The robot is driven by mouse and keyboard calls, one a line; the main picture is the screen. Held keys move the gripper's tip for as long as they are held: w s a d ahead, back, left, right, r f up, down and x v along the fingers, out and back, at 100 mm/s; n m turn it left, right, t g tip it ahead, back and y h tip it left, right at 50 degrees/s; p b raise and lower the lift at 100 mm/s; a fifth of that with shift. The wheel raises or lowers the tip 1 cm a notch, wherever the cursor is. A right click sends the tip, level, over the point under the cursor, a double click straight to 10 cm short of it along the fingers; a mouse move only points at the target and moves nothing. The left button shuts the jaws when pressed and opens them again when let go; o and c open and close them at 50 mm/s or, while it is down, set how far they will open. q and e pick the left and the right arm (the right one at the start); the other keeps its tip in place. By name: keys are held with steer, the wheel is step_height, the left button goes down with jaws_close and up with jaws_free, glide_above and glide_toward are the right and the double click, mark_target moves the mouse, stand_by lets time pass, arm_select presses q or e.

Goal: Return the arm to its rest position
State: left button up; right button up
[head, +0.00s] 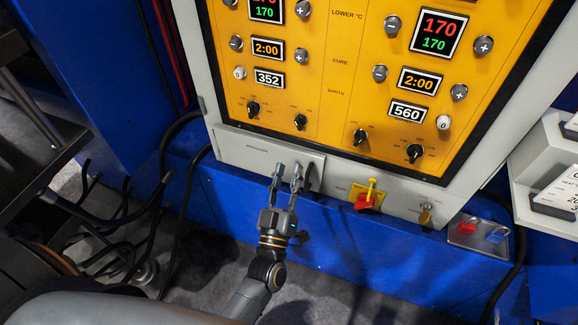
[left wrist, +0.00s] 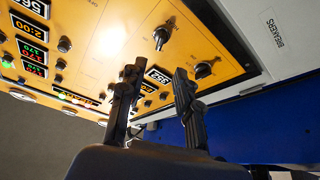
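My left gripper (head: 287,172) is in front of the lower part of the press cabinet, close to a light grey breaker panel (head: 240,148). Its two fingers stand apart with nothing seen held between them. In the left wrist view the fingers of this gripper (left wrist: 157,73) also stand apart, with the orange control panel (left wrist: 110,40) and its dials beyond them. The grey "BREAKERS" strip (left wrist: 250,30) shows at upper right there. Whether a fingertip touches the panel cannot be told. My right gripper is not in view.
The orange control panel shows in the head view (head: 335,75). A red rotary switch with a yellow plate (head: 366,198) and a key switch (head: 425,214) sit to the right. Black cables (head: 150,215) hang at left. Grey floor lies below.

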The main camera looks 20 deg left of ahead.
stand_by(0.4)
arm_select(q)
steer(key=s+d+f+m+g+h, duration=0.1)
steer(key=s+f+m+g+h, duration=0.15)
steer(key=f, duration=0.85)
steer(key=s+d+f+m+g+h, duration=0.15)
steer(key=s+f+g, duration=0.25)
steer(key=f, duration=0.7)
steer(key=s+f+m+g+h, duration=0.1)
steer(key=s+f+m+g, duration=0.2)
steer(key=f, duration=0.8)
steer(key=s+a+f+g, duration=0.3)
steer(key=s+f, duration=0.3)
steer(key=s, duration=0.4)
steer(key=s+a+f+m+g+y, duration=0.1)
steer(key=s+a+f+g, duration=0.3)
steer(key=s, duration=0.6)
steer(key=s+a+f+g+y, duration=0.1)
steer(key=s+a+f+g, duration=0.2)
steer(key=s+f, duration=0.5)
steer(key=shift+s+a+f+m+g, duration=0.35)
steer(key=shift+s+g, duration=0.4)
steer(key=shift+s, duration=0.45)
steer(key=shift+w+d+r, duration=0.1)
steer(key=shift+d, duration=0.05)
